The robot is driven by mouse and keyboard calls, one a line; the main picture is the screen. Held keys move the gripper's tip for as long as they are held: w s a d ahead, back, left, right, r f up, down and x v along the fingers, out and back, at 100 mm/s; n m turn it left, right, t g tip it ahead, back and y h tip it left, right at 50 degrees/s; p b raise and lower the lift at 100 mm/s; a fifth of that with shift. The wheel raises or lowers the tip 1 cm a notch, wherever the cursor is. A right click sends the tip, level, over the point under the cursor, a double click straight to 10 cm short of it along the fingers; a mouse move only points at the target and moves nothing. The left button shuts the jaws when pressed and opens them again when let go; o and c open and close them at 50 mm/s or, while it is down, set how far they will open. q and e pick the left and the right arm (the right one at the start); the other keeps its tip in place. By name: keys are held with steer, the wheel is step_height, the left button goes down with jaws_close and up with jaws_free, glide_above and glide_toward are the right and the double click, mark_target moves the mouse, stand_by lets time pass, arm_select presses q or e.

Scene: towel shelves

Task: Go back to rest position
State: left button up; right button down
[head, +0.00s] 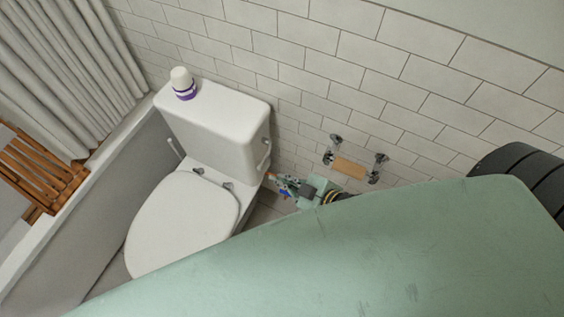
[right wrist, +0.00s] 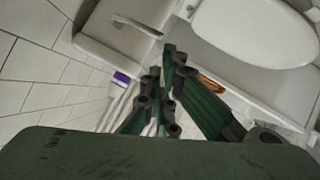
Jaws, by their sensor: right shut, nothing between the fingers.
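My right gripper (head: 276,181) shows small in the head view, to the right of the toilet tank and close to its lower right side. In the right wrist view its dark green fingers (right wrist: 166,82) are shut with nothing between them. The toilet tank and lid lie beyond the fingers in that view. My left gripper is not in view. A large green part of my own body covers the lower right of the head view.
The white toilet (head: 183,225) has its lid down. A white and purple container (head: 182,84) stands on its tank (head: 222,122). A paper holder (head: 350,167) is on the tiled wall. A bathtub (head: 105,195), wooden rack (head: 40,165) and curtain (head: 75,65) are at left.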

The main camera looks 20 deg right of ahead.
stand_by(0.4)
steer(key=s+d+f+m+g+h, duration=0.1)
steer(key=s+d+f+g, duration=0.15)
steer(key=f, duration=0.55)
steer(key=s+d+f+m+g+h, duration=0.1)
steer(key=s+d+f+m+h, duration=0.2)
steer(key=f, duration=0.4)
steer(key=s+d+f+g, duration=0.15)
steer(key=s+f, duration=0.25)
steer(key=f, duration=0.4)
steer(key=s+f+m+g, duration=0.1)
steer(key=s+f+g, duration=0.1)
steer(key=s+f, duration=0.4)
steer(key=s+f+m+g+h, duration=0.1)
steer(key=s+f, duration=0.5)
steer(key=s, duration=0.8)
steer(key=shift+m+g, duration=0.8)
steer(key=shift+g, duration=0.2)
